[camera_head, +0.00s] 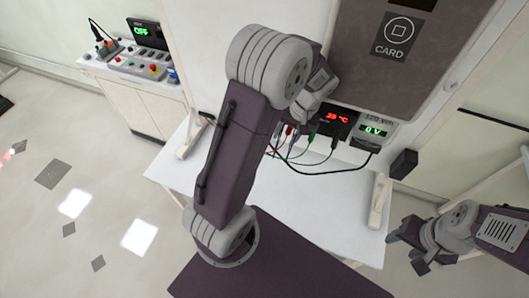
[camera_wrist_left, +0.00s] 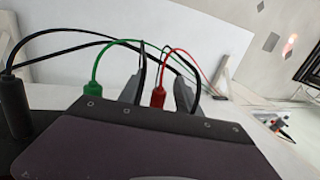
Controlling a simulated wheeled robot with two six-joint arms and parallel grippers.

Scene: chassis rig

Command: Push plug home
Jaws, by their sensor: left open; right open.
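A red plug (camera_wrist_left: 158,97) with a red cable shows in the left wrist view between the two grey fingers of my left gripper (camera_wrist_left: 157,92). The fingers are open, with a gap on each side of the plug. The plug's lower end is hidden, so I cannot tell how deep it sits. A green plug (camera_wrist_left: 92,88) stands to the left, outside the fingers. In the head view my left gripper (camera_head: 292,139) is at the wall unit's lower edge, partly hidden by my arm. The green plug (camera_head: 311,135) shows beside it. My right gripper (camera_head: 405,252) is open and empty at lower right.
Red and green displays (camera_head: 338,120) read about 23 °C and 0 V. Red, green and black cables hang over the white table (camera_head: 330,185). A black plug (camera_wrist_left: 15,105) stands at far left in the wrist view. A side bench (camera_head: 130,85) holds a control box reading OFF.

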